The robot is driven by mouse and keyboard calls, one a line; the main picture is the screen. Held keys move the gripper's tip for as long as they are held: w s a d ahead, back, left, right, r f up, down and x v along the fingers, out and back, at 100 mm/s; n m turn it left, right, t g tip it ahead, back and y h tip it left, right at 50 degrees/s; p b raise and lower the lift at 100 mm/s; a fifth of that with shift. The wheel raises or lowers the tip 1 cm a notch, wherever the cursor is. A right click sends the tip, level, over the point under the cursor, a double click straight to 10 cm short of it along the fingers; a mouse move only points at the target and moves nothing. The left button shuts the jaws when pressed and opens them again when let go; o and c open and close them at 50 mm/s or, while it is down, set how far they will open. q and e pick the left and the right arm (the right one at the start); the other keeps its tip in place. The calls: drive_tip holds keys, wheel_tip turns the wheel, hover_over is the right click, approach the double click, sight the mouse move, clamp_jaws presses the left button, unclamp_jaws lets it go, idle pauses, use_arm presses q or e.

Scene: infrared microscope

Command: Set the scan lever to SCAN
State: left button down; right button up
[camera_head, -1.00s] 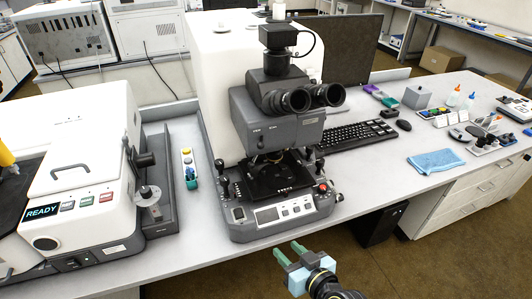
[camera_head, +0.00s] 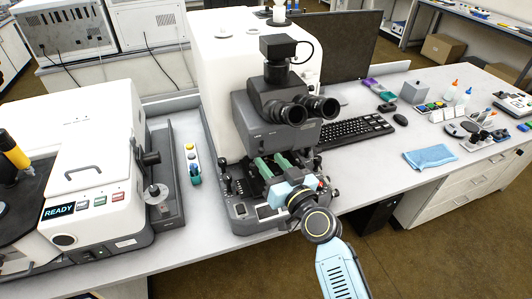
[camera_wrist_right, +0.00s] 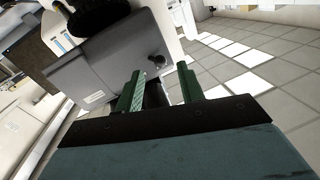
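The infrared microscope (camera_head: 280,118) stands on the bench in the middle of the head view, with dark eyepieces and a grey base. My right gripper (camera_head: 270,164) reaches over the front of its base, below the eyepieces. In the right wrist view, the open gripper (camera_wrist_right: 160,72) faces a grey housing (camera_wrist_right: 110,65). A small black knob (camera_wrist_right: 157,61) on it shows between the fingertips; contact cannot be told. I cannot tell which control is the scan lever. My arm and gripper hide much of the base and stage. My left gripper is not seen.
A white instrument (camera_head: 90,190) with a READY display stands at left. A keyboard (camera_head: 350,134), a mouse (camera_head: 400,120) and a blue cloth (camera_head: 430,157) lie at right.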

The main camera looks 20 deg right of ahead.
sight(262, 144)
drive_tip(key=shift+x, duration=1.6)
clamp_jaws()
